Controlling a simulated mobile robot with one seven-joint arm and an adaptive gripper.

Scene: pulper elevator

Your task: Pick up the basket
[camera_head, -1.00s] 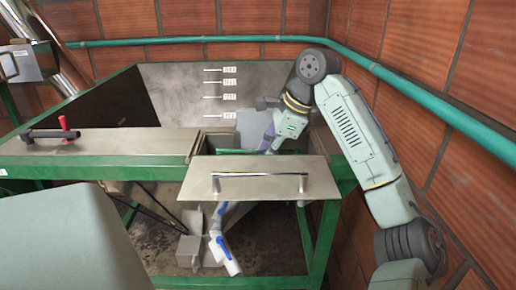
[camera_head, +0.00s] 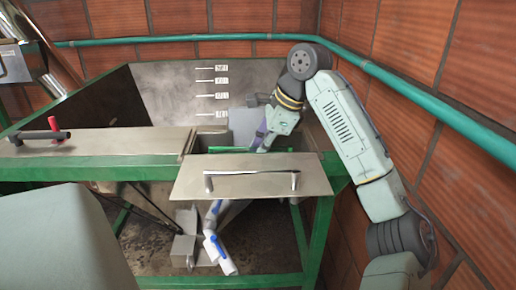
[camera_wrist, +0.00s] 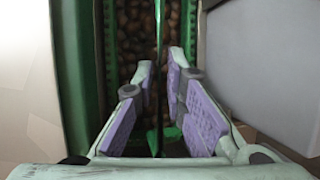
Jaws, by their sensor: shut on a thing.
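The green basket (camera_head: 232,150) sits low in the opening behind the metal hatch plate, mostly hidden in the head view. In the wrist view its green side (camera_wrist: 110,45) shows, with brown beans or cherries (camera_wrist: 135,35) inside. A thin green handle strip (camera_wrist: 157,28) runs between the fingers. My gripper (camera_head: 258,144) reaches down into the opening from the right. In the wrist view my gripper (camera_wrist: 161,68), with purple finger pads, is shut on the basket's thin handle. The basket's bottom is hidden.
The hatch plate (camera_head: 225,162) with a bar handle (camera_head: 250,173) lies in front of the opening. A green frame (camera_head: 312,250) carries it. A grey block (camera_head: 245,124) stands beside the gripper. A brick wall with a teal pipe (camera_head: 420,97) is close on the right.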

